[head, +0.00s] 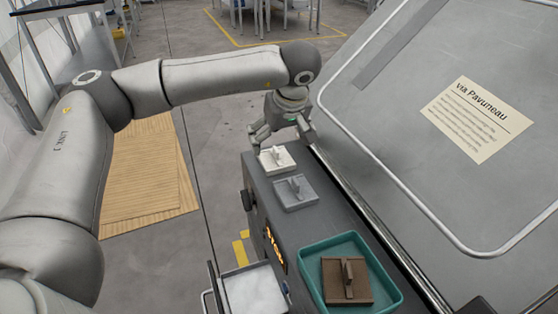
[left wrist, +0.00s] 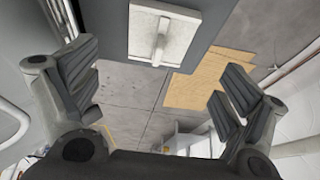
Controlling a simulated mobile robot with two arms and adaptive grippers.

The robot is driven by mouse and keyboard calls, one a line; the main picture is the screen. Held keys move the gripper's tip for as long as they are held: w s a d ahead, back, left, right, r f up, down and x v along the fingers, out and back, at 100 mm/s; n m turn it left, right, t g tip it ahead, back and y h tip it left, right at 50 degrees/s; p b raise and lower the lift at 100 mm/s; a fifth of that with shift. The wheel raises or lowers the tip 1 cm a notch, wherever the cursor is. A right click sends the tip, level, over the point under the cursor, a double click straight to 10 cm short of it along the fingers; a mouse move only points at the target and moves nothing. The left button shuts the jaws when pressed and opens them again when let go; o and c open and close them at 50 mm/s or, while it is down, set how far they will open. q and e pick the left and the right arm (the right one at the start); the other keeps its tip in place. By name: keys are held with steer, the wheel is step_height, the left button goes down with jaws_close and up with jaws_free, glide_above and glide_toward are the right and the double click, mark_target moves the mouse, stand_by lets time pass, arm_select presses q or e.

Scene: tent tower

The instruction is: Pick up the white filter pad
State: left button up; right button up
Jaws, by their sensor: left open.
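The white filter pad (head: 277,159) is a small white square plate with an upright grip bar. It lies at the far end of the dark grey machine's narrow ledge. It also shows at the top middle of the left wrist view (left wrist: 163,32). My left gripper (head: 284,138) is open, at the far end of the ledge close to the white pad. In the left wrist view its two fingers (left wrist: 158,90) are spread wide with nothing between them, and the pad lies beyond them, toward the top. My right gripper does not show.
A grey pad (head: 295,193) lies on the ledge just nearer than the white one. A teal tray (head: 393,298) holding a brown pad (head: 346,279) stands at the near end. A large tilted metal panel (head: 400,110) with a paper sign (head: 477,118) rises along the right side.

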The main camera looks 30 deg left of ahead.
mark_target(277, 150)
arm_select(q)
steer(key=b+x, duration=0.1)
steer(key=x, duration=0.6)
steer(key=shift+w+r, duration=0.1)
steer(key=c, duration=1.1)
steer(key=shift+r, duration=0.15)
